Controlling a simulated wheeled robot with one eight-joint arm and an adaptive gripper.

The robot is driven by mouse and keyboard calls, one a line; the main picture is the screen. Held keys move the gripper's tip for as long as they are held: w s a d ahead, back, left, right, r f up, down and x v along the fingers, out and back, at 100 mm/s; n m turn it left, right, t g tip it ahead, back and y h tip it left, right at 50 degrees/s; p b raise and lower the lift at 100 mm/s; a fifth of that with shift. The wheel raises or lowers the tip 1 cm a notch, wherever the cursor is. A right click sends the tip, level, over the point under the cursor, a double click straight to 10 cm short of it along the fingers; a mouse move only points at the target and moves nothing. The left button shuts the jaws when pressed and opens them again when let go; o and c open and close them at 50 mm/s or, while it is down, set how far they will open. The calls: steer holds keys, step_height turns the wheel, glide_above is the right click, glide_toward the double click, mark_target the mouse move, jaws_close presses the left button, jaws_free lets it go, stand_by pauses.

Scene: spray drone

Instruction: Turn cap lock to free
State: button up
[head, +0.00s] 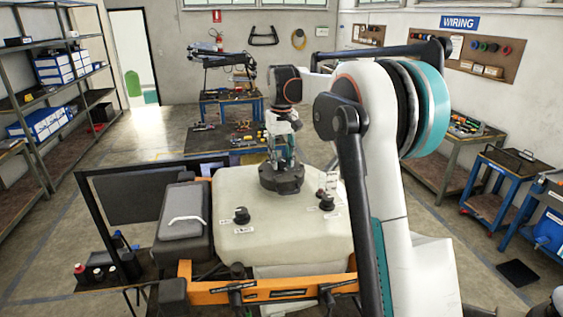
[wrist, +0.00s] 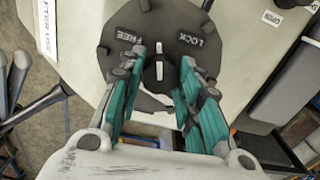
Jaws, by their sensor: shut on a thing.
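The dark round cap (wrist: 108,62) carries raised FREE and LOCK labels, FREE on the left and LOCK on the right in the wrist view. A dark bar with a white line (wrist: 159,70) runs across its middle, roughly upright in that view and between the two labels. My gripper (wrist: 160,58) has its teal fingers on either side of this bar and is shut on it; the exact contact is partly hidden. In the head view the cap (head: 282,183) sits on top of the cream tank (head: 240,190), with my gripper (head: 283,160) pointing down onto it.
Two small black knobs (head: 241,215) and (head: 326,201) stand on the tank top. A grey case with a white handle (head: 183,229) is at its left. An orange frame (head: 268,289) runs along the front. A blue workbench (head: 225,140) stands behind.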

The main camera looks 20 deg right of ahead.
mark_target(281, 159)
steer(key=n+b, duration=0.1)
steer(key=n, duration=0.6)
steer(key=shift+b, duration=0.4)
stand_by(0.3)
steer(key=o, duration=1)
steer(key=shift+o, duration=0.2)
steer(key=shift+r, duration=0.15)
step_height(281, 159, up, 12)
